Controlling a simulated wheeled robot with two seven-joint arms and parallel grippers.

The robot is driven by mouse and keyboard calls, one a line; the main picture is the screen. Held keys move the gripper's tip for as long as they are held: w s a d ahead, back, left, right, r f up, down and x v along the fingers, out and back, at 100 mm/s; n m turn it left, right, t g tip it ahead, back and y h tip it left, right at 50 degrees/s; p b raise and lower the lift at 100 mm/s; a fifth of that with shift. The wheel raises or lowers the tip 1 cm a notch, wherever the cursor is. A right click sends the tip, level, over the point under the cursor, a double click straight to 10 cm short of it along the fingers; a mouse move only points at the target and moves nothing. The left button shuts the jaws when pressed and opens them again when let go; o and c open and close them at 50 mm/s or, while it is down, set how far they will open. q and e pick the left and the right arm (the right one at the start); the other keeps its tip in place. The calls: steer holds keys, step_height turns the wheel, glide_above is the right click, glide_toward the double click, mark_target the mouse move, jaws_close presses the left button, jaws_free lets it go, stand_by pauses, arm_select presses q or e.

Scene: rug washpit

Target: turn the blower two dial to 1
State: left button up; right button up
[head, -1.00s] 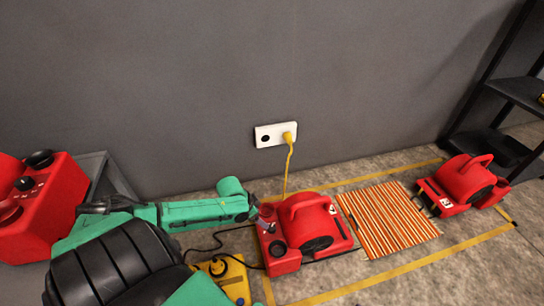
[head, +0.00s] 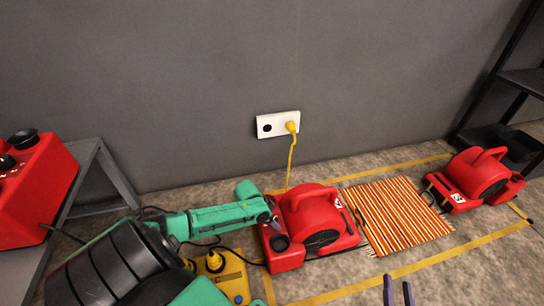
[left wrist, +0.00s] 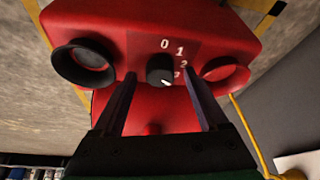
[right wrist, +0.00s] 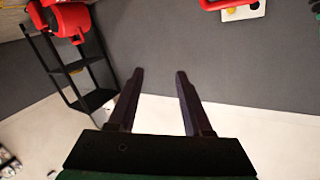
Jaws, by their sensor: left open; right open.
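A red blower (head: 310,212) sits on the floor left of the striped rug; I cannot read its side label for sure. In the left wrist view its black dial (left wrist: 160,69) sits on a dark red panel marked 0, 1, 2 and a partly covered digit. The dial's white mark points to the lower right, past the 2. My left gripper (head: 271,218) is over this blower; in the left wrist view its open fingers (left wrist: 160,84) stand on either side of the dial, with a gap to it. My right gripper (head: 398,291) is open and empty, low in the head view.
A second red blower (head: 477,180) stands right of the striped rug (head: 398,215). A yellow plug (head: 292,127) is in the wall socket, its cord hanging behind the near blower. A yellow box (head: 228,275) lies below my left arm. A red machine (head: 35,190) stands on a grey bench at left.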

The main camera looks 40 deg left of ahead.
arm_select(q)
jaws_close()
